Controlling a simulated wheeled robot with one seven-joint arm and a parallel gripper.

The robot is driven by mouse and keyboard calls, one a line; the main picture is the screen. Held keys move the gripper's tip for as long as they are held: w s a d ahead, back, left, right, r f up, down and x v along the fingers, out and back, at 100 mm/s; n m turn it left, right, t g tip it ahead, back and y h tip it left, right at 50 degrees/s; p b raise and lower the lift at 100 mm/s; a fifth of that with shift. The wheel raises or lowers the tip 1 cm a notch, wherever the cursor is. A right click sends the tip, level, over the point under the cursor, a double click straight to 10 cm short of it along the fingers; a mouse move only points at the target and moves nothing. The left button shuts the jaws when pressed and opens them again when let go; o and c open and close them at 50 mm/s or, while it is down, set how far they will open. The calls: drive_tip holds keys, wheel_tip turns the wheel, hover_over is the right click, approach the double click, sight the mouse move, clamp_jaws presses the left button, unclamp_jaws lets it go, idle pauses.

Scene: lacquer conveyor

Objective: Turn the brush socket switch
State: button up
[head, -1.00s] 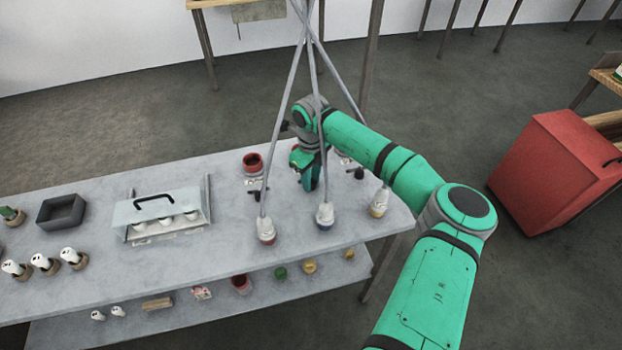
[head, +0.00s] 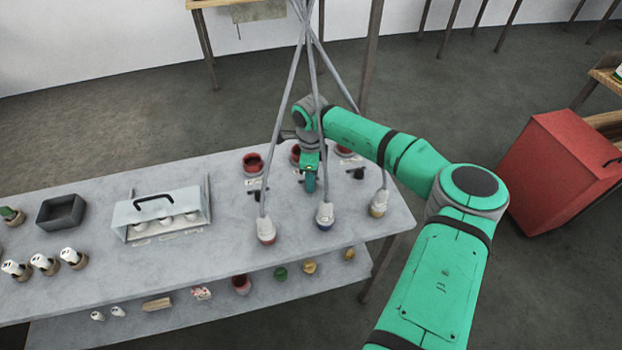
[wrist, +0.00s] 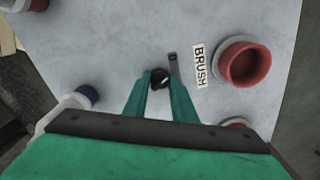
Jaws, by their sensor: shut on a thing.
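The black brush socket switch (wrist: 160,80) is a small dark knob on the grey bench top. It sits between my two fingertips in the wrist view, beside the white label reading BRUSH (wrist: 199,67). My gripper (wrist: 161,84) is shut on it. A short dark piece stands by the right fingertip; I cannot tell if it belongs to the switch. The red brush socket (wrist: 245,63) is right of the label. In the head view my gripper (head: 311,181) points down at the bench and hides the switch.
Red sockets (head: 253,163) stand along the bench's far edge, with other black switches (head: 258,194) and (head: 357,173) to either side. Grey cords hang down to plugs (head: 325,216) just in front of my gripper. A lidded case (head: 155,208) stands left.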

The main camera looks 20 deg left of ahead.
drive_tip(key=shift+a+r, duration=0.1)
drive_tip(key=o, duration=1)
drive_tip(key=shift+o, duration=0.2)
wheel_tip(320, 180, up, 11)
